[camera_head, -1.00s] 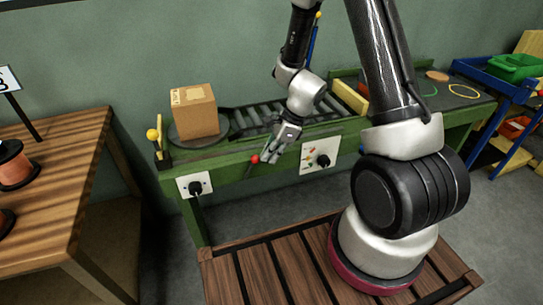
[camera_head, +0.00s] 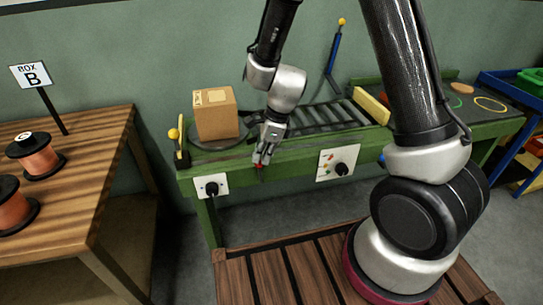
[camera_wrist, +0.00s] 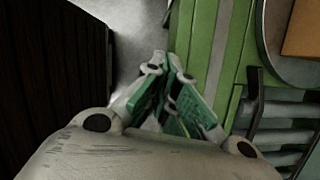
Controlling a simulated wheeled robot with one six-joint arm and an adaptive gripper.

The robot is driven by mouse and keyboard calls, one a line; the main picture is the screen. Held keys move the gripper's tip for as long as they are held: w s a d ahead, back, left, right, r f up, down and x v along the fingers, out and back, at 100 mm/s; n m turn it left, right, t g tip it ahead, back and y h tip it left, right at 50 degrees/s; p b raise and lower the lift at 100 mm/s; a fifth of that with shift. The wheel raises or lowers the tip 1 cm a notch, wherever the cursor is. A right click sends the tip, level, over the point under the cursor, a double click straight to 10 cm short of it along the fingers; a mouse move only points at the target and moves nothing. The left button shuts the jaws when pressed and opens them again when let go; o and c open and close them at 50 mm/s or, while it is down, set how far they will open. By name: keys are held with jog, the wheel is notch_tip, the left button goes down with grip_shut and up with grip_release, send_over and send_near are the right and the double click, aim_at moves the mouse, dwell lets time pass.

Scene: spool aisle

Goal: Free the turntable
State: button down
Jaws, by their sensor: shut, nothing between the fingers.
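The turntable (camera_head: 238,139) is a grey round disc at the left end of the green bench, with a cardboard box (camera_head: 216,115) on it. It also shows at the upper right of the wrist view (camera_wrist: 272,50), with the box's edge. A red-tipped lever (camera_head: 260,167) is at the bench's front edge, mostly hidden by my gripper (camera_head: 261,160). My gripper is shut and empty, pointing down at the red tip; I cannot tell whether they touch. In the wrist view its green-padded fingers (camera_wrist: 171,105) lie close together beside the green bench edge.
A yellow-knobbed post (camera_head: 174,134) stands left of the turntable. White plates with black knobs (camera_head: 211,188) (camera_head: 341,168) are on the bench front. Rollers (camera_head: 325,115) run right, with a yellow bar (camera_head: 371,106). A wooden table (camera_head: 85,190) with spools stands left.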

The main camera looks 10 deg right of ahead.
jog(key=shift+a, duration=0.8)
dwell(0.9)
jog(key=shift+d+r, duration=0.15)
jog(key=shift+d, duration=0.4)
notch_tip(320, 180, up, 11)
jog(key=s, duration=0.1)
jog(key=shift+d, duration=0.4)
jog(key=shift+s, duration=0.1)
